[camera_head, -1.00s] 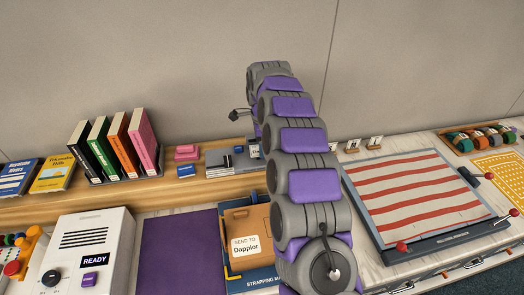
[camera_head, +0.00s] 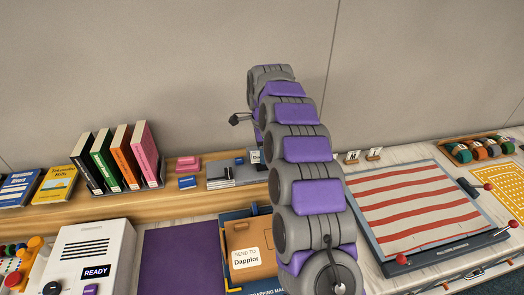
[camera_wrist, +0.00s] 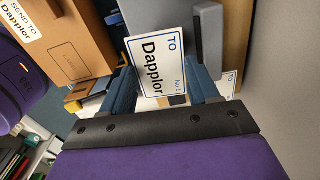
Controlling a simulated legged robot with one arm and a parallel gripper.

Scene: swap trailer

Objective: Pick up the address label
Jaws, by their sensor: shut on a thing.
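The address label (camera_wrist: 157,58) is a white card reading "TO Dapplor", with a blue "TO" and smaller print. In the wrist view it stands tilted between the blue fingers of my gripper (camera_wrist: 166,82), which is shut on it. In the head view my purple and grey arm hides the gripper; only a sliver of a white card (camera_head: 254,156) shows at the arm's left edge. An orange-brown parcel (camera_head: 247,232) marked "SEND TO Dapplor" lies left of my arm and also shows in the wrist view (camera_wrist: 75,45).
A grey block (camera_wrist: 207,38) is close by. Small cards (camera_head: 374,154) stand on the shelf right of my arm. Upright books (camera_head: 118,160), a READY box (camera_head: 97,245) and a striped board (camera_head: 415,205) flank it.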

